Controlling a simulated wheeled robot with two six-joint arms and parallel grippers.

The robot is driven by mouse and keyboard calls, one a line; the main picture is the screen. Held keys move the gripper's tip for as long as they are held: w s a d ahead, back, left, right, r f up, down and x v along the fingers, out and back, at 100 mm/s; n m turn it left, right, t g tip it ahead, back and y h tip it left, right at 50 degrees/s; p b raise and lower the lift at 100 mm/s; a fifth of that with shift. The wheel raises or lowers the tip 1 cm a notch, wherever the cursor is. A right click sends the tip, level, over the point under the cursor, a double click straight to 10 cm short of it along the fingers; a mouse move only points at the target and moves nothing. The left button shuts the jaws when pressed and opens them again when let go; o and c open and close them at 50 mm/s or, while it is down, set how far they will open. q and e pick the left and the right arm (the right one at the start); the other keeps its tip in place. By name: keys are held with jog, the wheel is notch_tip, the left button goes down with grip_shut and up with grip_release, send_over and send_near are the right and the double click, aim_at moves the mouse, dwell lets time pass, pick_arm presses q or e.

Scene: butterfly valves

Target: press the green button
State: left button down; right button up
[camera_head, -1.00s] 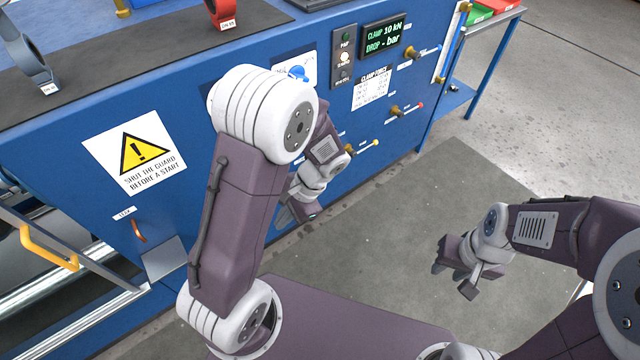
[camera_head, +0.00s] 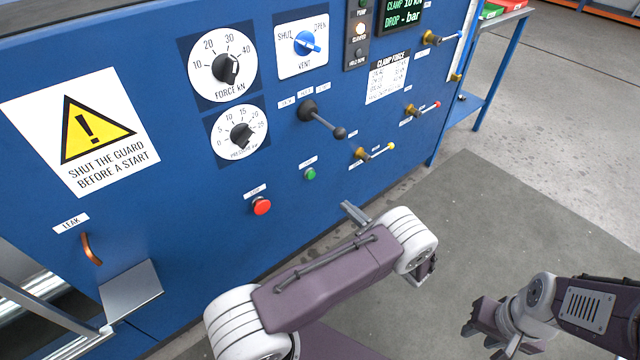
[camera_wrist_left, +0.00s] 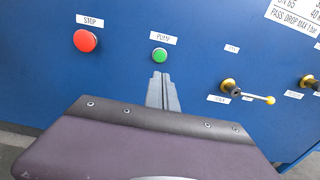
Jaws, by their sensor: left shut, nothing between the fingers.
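The green button (camera_head: 310,174) sits low on the blue panel, right of and above the red button (camera_head: 262,206). In the left wrist view the green button (camera_wrist_left: 160,55) has a "PUMP" label above it. My left gripper (camera_head: 349,209) is shut and empty, its fingers pointing at the panel. In the head view its tips are below and to the right of the green button. In the left wrist view the tips (camera_wrist_left: 161,76) appear just below the button; any contact cannot be told. My right gripper (camera_head: 477,330) is open and empty over the floor at the lower right.
The red button (camera_wrist_left: 85,40) is labelled "STOP". A black-knobbed lever (camera_head: 324,122) sticks out above the green button, and a yellow-tipped valve handle (camera_head: 376,151) to its right. Two dials (camera_head: 222,66) are higher up. A metal plate (camera_head: 131,290) juts out at lower left.

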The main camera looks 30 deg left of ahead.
aim_at(312, 176)
pick_arm(q)
jog(key=b+x, duration=0.2)
jog(key=x, duration=0.4)
jog(key=b+x, duration=0.2)
jog(key=x, duration=0.4)
jog(key=shift+a+f, duration=0.2)
jog(key=shift+a, duration=0.2)
jog(key=shift+w+a+r+b, duration=0.1)
jog(key=shift+w+a+b, duration=0.15)
jog(key=shift+a+b, duration=0.2)
jog(key=shift+a, duration=0.15)
